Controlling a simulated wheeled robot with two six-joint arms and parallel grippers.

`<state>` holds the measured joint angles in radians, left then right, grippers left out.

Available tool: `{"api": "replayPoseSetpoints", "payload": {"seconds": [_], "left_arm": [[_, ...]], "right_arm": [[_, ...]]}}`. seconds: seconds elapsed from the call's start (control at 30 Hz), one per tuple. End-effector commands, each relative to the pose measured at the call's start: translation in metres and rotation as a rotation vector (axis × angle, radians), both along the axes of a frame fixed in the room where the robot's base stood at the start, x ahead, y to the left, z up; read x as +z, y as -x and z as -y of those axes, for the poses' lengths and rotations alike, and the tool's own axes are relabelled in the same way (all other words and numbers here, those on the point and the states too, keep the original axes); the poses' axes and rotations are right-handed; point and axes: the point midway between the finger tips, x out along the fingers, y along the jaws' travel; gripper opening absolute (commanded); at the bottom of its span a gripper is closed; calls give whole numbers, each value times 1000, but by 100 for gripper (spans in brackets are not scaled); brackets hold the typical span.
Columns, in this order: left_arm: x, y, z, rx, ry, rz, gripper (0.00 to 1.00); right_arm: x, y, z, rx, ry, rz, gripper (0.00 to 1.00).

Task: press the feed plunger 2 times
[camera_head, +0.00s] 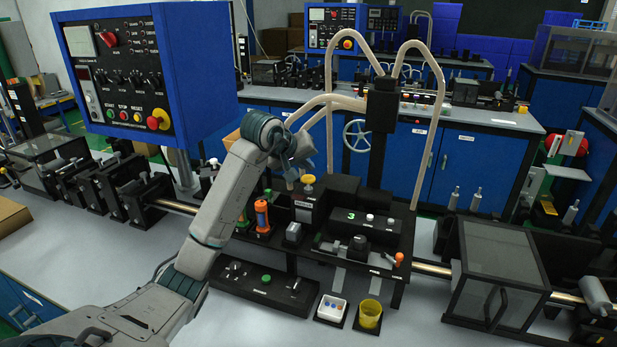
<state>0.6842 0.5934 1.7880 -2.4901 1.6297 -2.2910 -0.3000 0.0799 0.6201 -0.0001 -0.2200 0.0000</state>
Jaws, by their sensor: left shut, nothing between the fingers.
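A yellow round knob (308,180), which looks like the feed plunger, stands on top of a dark block in the middle of the black tape machine (343,192). I cannot tell whether it is pressed down. My left gripper (304,178) is shut and empty, close above and beside the yellow knob. I cannot tell whether they touch. My right gripper is not in view.
A green "3" shows on the black unit to the right. An orange-capped bottle (262,214) stands left of the knob. A white tray (331,308) and a yellow cup (369,314) sit in front. A blue control box (205,75) hangs at upper left.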

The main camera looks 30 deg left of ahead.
Motion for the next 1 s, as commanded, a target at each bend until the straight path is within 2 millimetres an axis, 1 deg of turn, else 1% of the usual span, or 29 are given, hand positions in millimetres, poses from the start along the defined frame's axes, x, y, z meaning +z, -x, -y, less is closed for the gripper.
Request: {"api": "replayPoseSetpoints", "payload": {"seconds": [0.67,1.0], "left_arm": [[0,0,0,0,0,0,0],[-9,0,0,0,0,0,0]], "right_arm": [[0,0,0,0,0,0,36],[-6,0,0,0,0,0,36]]}}
